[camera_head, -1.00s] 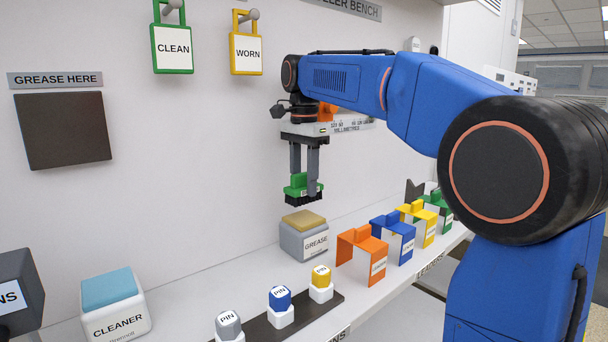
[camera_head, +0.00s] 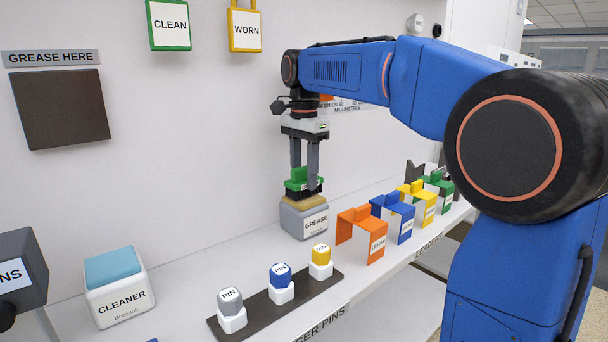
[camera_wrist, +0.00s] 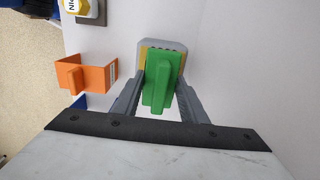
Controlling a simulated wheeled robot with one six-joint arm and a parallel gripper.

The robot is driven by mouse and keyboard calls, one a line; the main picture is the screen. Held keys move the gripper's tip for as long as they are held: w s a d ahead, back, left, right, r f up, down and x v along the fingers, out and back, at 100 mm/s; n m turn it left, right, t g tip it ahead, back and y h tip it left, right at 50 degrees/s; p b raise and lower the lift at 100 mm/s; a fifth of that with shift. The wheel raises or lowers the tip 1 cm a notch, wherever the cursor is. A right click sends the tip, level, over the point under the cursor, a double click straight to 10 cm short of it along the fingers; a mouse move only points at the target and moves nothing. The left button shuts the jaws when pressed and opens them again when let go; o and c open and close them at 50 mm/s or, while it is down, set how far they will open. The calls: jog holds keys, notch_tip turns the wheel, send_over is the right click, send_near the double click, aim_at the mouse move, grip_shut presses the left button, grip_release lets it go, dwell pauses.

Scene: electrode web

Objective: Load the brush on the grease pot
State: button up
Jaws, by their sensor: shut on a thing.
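My gripper (camera_head: 305,180) is shut on the green brush (camera_head: 300,176), bristles facing down. The brush sits right over the grease pot (camera_head: 304,222), a grey block with a tan pad on top labelled GREASE. The dark bristles look to be at or on the tan pad; I cannot tell whether they press into it. In the wrist view, the green brush (camera_wrist: 161,85) lies between my two fingers and hides most of the pot (camera_wrist: 148,46) beneath it.
An orange leader (camera_head: 362,236) stands just right of the pot, with blue, yellow and green ones beyond. Several pins (camera_head: 281,283) stand on a dark strip in front. The cleaner block (camera_head: 118,290) is at front left. A dark GREASE HERE plate (camera_head: 60,108) is on the wall.

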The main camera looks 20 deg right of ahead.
aim_at(304, 167)
jog(key=shift+f, duration=0.6)
dwell(1.7)
jog(key=shift+r, duration=0.1)
jog(key=shift+r, duration=3.5)
